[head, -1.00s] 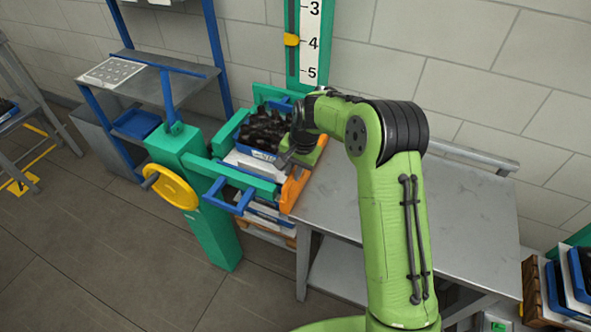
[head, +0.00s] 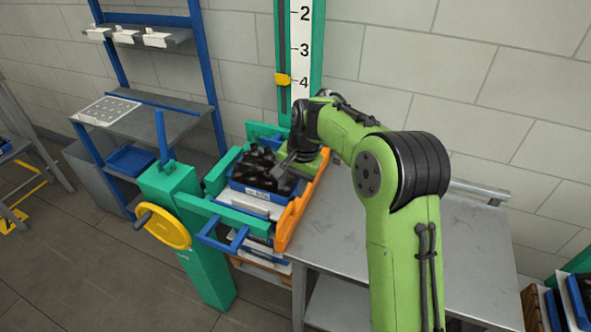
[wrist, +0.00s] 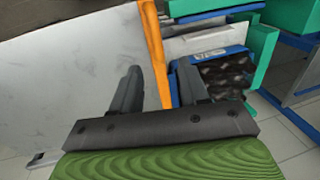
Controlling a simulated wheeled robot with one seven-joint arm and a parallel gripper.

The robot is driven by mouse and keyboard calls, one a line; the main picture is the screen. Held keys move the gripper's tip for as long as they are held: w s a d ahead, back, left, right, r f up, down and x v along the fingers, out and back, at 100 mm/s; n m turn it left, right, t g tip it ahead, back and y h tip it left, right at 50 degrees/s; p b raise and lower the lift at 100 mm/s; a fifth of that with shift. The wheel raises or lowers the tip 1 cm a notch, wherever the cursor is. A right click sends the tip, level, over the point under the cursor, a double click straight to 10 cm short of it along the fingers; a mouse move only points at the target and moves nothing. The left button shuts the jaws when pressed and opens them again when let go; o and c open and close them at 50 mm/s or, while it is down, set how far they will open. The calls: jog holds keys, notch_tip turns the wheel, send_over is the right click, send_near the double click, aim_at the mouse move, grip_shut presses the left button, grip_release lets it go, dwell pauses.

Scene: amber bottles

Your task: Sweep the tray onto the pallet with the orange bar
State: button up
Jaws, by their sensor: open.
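The blue tray (head: 262,193) of dark bottles sits inside the green frame in the head view. It also shows at right in the wrist view (wrist: 208,60). The orange bar (head: 292,222) lies along the tray's right side, at the table edge. In the wrist view the bar (wrist: 152,45) runs down the picture between my two fingers. My gripper (head: 284,167) is open, near the tray's right edge and the bar; its fingers (wrist: 157,78) hold nothing visible. A wooden pallet (head: 262,273) shows partly under the stack below the tray; most of it is hidden.
The bare grey table (head: 350,230) lies right of the bar. A blue shelf rack (head: 125,110) is at left. A scale column (head: 303,50) rises behind.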

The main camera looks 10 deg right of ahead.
jog(key=r, duration=0.3)
jog(key=d+r, duration=0.1)
jog(key=r, duration=0.1)
jog(key=shift+s+r, duration=0.3)
jog(key=shift+r, duration=0.05)
jog(key=s+d+r+n+t+h, duration=0.15)
jog(key=s+r, duration=0.25)
jog(key=s, duration=0.4)
jog(key=s+d+r+n+t, duration=0.15)
jog(key=s+r, duration=0.25)
jog(key=s, duration=0.4)
jog(key=s+d+f+n, duration=0.1)
jog(key=s, duration=0.6)
jog(key=s+d+f+n+t, duration=0.1)
jog(key=s+d+f+n, duration=0.1)
jog(key=s, duration=0.5)
jog(key=shift+s+d+f, duration=0.25)
jog(key=shift+s, duration=0.15)
jog(key=shift+s, duration=0.1)
